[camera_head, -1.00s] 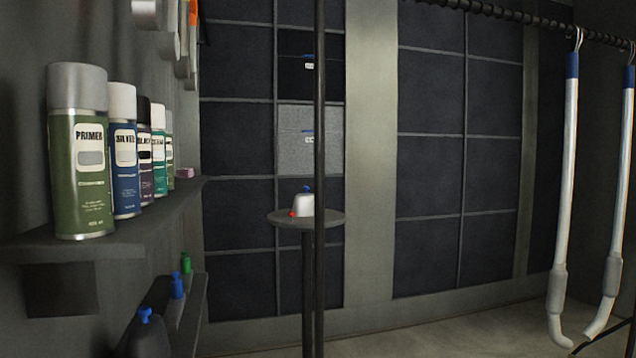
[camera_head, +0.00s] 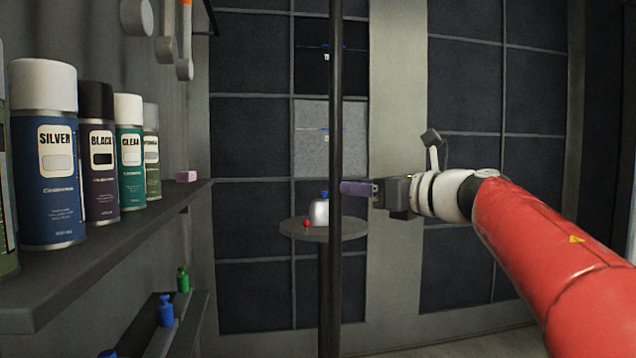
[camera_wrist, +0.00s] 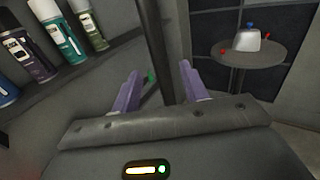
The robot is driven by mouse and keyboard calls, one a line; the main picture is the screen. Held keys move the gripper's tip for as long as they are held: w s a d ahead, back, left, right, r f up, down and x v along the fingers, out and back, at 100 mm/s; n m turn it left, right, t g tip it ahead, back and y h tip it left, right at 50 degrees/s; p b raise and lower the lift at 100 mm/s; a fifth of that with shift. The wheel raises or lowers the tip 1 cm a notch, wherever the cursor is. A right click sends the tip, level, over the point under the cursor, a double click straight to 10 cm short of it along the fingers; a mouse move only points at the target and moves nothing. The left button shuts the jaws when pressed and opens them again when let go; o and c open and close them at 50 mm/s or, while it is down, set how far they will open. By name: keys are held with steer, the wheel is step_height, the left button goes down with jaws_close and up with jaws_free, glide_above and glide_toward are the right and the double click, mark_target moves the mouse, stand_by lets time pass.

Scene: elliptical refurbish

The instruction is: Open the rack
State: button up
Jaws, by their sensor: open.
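My gripper (camera_head: 346,188) reaches in from the right, its purple fingertips level with the small table and at the right edge of a dark upright pole (camera_head: 335,80). In the wrist view my gripper (camera_wrist: 160,80) is open and empty. The same pole (camera_wrist: 153,40) shows between the two fingers; I cannot tell how far ahead of the fingertips it is. A grey shelf rack (camera_head: 110,240) stands at the left, holding spray cans such as the blue SILVER can (camera_head: 47,165). Whether the pole belongs to this rack is not clear.
A round table (camera_head: 293,232) behind the pole holds a white container (camera_head: 320,213) and a small red item (camera_head: 306,224). Blue (camera_head: 166,311) and green (camera_head: 183,280) bottle tops show at a lower shelf. Dark panels (camera_head: 465,80) line the back wall.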

mark_target(336, 184)
steer(key=p+x, duration=0.1)
steer(key=x, duration=0.6)
steer(key=shift+c, duration=0.4)
jaws_close()
